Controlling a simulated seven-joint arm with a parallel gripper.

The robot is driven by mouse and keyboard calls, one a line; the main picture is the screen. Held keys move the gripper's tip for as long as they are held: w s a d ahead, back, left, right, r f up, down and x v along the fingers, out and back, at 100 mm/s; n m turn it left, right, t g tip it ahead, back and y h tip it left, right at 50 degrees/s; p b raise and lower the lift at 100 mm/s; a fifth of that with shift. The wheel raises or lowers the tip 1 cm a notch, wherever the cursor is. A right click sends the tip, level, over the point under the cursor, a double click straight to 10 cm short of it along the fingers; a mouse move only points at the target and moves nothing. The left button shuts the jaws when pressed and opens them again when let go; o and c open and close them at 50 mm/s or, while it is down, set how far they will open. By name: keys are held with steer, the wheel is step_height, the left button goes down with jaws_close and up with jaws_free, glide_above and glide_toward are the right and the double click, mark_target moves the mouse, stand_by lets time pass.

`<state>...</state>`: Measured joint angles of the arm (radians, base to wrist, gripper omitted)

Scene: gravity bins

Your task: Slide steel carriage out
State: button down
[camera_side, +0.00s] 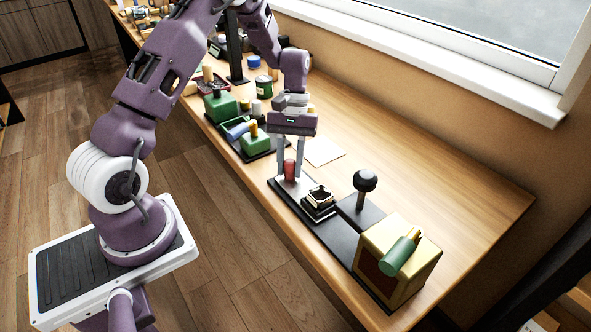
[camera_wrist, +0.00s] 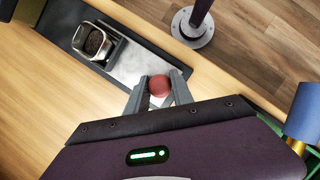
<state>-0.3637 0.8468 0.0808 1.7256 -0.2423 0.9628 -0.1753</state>
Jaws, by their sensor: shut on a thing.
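The red knob (camera_side: 290,168) stands upright at the left end of a long dark base (camera_side: 330,232), over a pale steel plate. In the wrist view the red knob (camera_wrist: 159,87) sits between my fingertips above the shiny steel plate (camera_wrist: 150,62). My gripper (camera_side: 290,175) points down and is shut on the red knob. A small square steel cup (camera_side: 319,195) in a black holder is just right of the knob. In the wrist view the cup (camera_wrist: 95,41) holds dark granular stuff. How the knob joins the steel plate is hidden by my fingers.
Right of the cup are a black ball-topped lever (camera_side: 365,181) and a yellow box (camera_side: 391,272) with a green cylinder (camera_side: 400,251). A pale card (camera_side: 323,151) lies behind. The table's back right is clear.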

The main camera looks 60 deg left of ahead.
steer(key=shift+a, duration=0.3)
steer(key=c, duration=1.2)
jaws_free()
steer(key=shift+o, duration=0.5)
steer(key=shift+r, duration=0.1)
